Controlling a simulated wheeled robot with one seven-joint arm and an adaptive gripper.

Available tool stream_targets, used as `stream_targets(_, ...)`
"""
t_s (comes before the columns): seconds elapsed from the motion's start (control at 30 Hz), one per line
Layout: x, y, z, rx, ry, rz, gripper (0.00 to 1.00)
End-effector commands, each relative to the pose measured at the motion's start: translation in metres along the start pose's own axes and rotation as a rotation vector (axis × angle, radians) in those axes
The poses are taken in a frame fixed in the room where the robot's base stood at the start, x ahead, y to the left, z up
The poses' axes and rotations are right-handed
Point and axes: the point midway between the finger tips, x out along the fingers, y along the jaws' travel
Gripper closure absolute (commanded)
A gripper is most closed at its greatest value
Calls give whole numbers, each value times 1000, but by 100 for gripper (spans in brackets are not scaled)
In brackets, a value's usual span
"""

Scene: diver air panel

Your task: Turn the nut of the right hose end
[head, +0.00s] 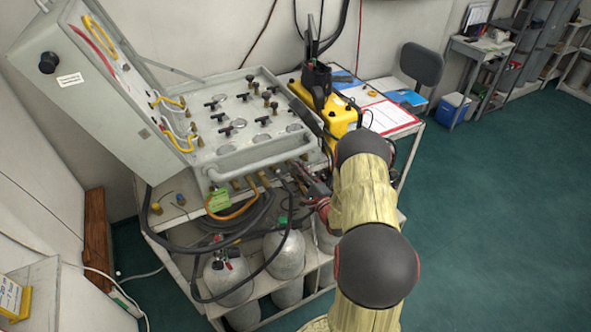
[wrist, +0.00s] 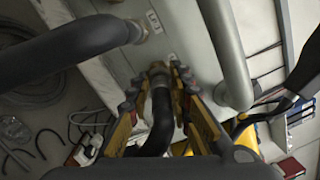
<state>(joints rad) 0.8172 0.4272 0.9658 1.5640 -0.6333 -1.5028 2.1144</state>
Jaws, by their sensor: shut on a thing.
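My gripper (wrist: 159,80) is shut on the nut of a hose end (wrist: 158,76) in the wrist view, one finger on each side. A black hose (wrist: 158,125) runs from this hose end back toward the camera. The nut is mostly hidden between the fingertips. In the head view my gripper (head: 316,192) is at the front right of the air panel (head: 262,152), below its front rail. The fingertips and the gripped nut are too small and covered there to make out.
Brass fittings (head: 236,184) line the panel's front edge, with an orange hose and a green tag (head: 219,200). Grey cylinders (head: 285,254) stand below. A yellow case (head: 338,117) is at the right. In the wrist view a grey rail (wrist: 226,50) and thick black tube (wrist: 65,47) flank the gripper.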

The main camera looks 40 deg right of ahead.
Motion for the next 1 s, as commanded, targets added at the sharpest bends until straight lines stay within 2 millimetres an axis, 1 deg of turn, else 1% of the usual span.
stream_targets(0.03, -3, 3, -1, 22, 6, 4, 100)
stream_targets(0.23, -3, 4, -1, 75, 6, 1, 100)
stream_targets(0.73, -3, 4, -2, 91, 6, 1, 100)
stream_targets(0.77, -3, 4, -2, 91, 6, 1, 78)
stream_targets(1.0, -2, 3, -1, 89, 4, -1, 65)
